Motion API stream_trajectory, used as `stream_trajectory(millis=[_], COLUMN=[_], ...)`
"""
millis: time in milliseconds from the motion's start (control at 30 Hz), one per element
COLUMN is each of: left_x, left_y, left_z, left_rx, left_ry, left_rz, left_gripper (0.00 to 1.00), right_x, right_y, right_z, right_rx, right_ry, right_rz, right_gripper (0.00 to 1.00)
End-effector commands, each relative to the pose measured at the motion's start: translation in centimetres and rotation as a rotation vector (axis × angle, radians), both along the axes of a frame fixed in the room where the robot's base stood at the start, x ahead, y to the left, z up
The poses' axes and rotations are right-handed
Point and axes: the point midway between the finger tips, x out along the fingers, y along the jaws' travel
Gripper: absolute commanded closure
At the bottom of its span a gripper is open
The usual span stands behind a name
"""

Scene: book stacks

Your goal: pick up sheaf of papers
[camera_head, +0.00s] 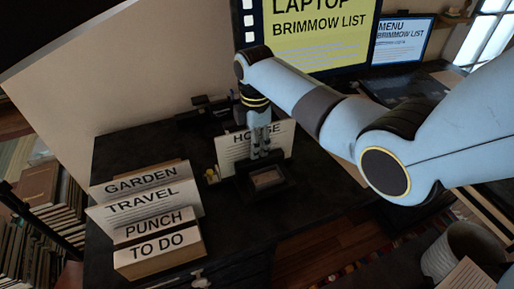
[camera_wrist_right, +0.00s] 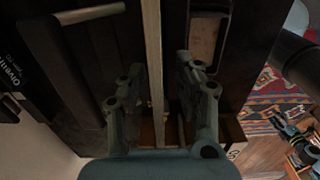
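A white sheaf of papers labelled HOUSE (camera_head: 230,150) stands upright at the back of the dark desk. My right gripper (camera_head: 262,150) reaches down in front of it, hiding part of its label. In the right wrist view my right gripper (camera_wrist_right: 160,75) is open, its two fingers apart. A thin pale upright edge (camera_wrist_right: 153,45) shows between the fingers, nearer the left one, with a gap on both sides; it looks like the sheaf seen edge-on. My left gripper does not show clearly in either view.
A small dark open box (camera_head: 267,181) sits just below my right gripper. Labelled stacks GARDEN, TRAVEL, PUNCH and TO DO (camera_head: 157,248) stand at the desk's left. Screens (camera_head: 320,45) stand behind. A grey bin (camera_head: 455,250) is at lower right.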

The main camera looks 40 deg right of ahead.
Motion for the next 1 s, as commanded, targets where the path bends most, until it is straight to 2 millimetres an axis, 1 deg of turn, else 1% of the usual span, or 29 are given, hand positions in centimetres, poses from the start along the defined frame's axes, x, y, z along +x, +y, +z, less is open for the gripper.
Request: stream_trajectory(millis=[67,1000], left_x=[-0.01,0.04], left_y=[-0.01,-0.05], left_z=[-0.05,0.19], left_rx=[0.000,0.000], left_ry=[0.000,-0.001], left_rz=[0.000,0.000], left_gripper=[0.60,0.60], right_x=[0.03,0.03], right_y=[0.01,0.00], right_z=[-0.33,-0.80], right_rx=[0.000,0.000], right_ry=[-0.001,-0.002], right_rz=[0.000,0.000], right_gripper=[0.67,0.67])
